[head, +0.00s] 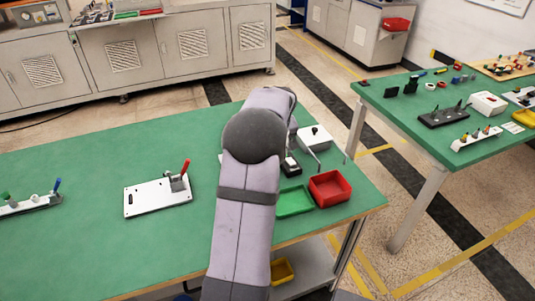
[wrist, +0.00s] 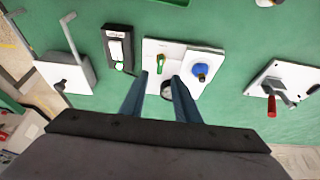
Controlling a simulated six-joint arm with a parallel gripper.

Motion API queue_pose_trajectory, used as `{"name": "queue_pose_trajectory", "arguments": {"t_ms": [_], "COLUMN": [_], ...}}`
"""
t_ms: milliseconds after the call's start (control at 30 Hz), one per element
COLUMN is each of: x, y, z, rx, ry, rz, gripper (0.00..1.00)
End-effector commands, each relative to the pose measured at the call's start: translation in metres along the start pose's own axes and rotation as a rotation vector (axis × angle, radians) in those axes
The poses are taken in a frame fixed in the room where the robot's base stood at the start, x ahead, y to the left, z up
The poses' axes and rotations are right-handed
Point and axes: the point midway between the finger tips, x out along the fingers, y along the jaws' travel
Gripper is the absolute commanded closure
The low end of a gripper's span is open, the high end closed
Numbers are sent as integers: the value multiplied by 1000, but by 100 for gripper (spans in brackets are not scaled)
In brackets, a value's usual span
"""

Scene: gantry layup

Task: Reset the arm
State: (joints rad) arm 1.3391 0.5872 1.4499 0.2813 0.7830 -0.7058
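In the wrist view, my gripper (wrist: 159,77) shows as two dark blue fingers with a clear gap between them. It is open, and I see nothing held. The fingertips are over the near edge of a white plate (wrist: 185,50) that carries a blue knob (wrist: 200,70) and a small yellow-green piece (wrist: 160,62). A dark round part (wrist: 167,89) shows between the fingers; whether the fingers touch anything, I cannot tell. In the head view, my arm reaches over the green table (head: 100,165) and hides the gripper and most of that plate.
A black box (wrist: 118,45) and a white box with a bent rod (wrist: 62,76) stand left of the fingers. A red-handled clamp plate (head: 145,199) lies at mid-table. Green (head: 294,202) and red trays (head: 330,188) sit by the right edge. The table's left part is mostly clear.

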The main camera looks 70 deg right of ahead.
Motion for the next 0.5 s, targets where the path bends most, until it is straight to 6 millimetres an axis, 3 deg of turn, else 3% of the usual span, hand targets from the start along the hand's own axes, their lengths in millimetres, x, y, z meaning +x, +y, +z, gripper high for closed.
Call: {"name": "queue_pose_trajectory", "arguments": {"t_ms": [400,500], "x": [0,-1], "y": [0,-13], "z": [0,-1], "rx": [0,-12], "ry": [-1,-7], "rz": [-1,-9], "gripper": [71,71]}}
